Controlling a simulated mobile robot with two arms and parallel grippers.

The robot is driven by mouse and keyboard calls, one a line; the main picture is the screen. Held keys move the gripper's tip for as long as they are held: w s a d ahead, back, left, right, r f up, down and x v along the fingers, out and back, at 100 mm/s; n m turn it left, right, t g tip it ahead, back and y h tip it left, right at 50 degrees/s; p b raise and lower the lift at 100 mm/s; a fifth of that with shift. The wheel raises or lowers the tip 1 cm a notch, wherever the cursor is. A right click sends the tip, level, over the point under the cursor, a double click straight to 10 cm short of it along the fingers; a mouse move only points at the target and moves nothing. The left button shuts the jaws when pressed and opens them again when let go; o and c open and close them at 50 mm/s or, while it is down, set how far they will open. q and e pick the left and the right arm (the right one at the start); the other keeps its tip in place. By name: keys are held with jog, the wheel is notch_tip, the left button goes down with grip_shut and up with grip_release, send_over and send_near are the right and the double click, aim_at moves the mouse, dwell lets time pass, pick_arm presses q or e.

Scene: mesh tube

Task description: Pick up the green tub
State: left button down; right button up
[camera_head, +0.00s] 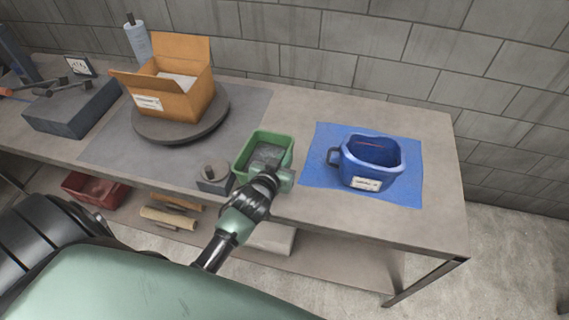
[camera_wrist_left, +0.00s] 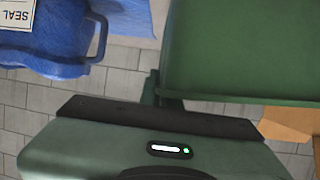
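The green tub (camera_head: 251,146) stands upright near the front edge of the table, left of a blue mat. It is open at the top, with something grey inside. My left gripper (camera_head: 268,172) is at the tub's front right, over its near side, and hides part of it. In the left wrist view the tub's green wall (camera_wrist_left: 240,50) fills the upper right, close to the gripper body. A dark finger (camera_wrist_left: 152,90) shows beside the wall's lower left. I cannot tell whether the fingers are closed on the tub. My right gripper is not in view.
A blue jug-like tub with a handle (camera_head: 372,162) stands on the blue mat (camera_head: 315,165) to the right. A small grey block (camera_head: 213,180) is close on the left. An open cardboard box (camera_head: 178,96) sits on a round turntable (camera_head: 160,128) further back.

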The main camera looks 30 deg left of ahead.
pick_arm(q)
notch_tip(320, 180, up, 16)
jog(key=shift+f+b, duration=0.15)
jog(key=shift+b, duration=0.3)
dwell(0.4)
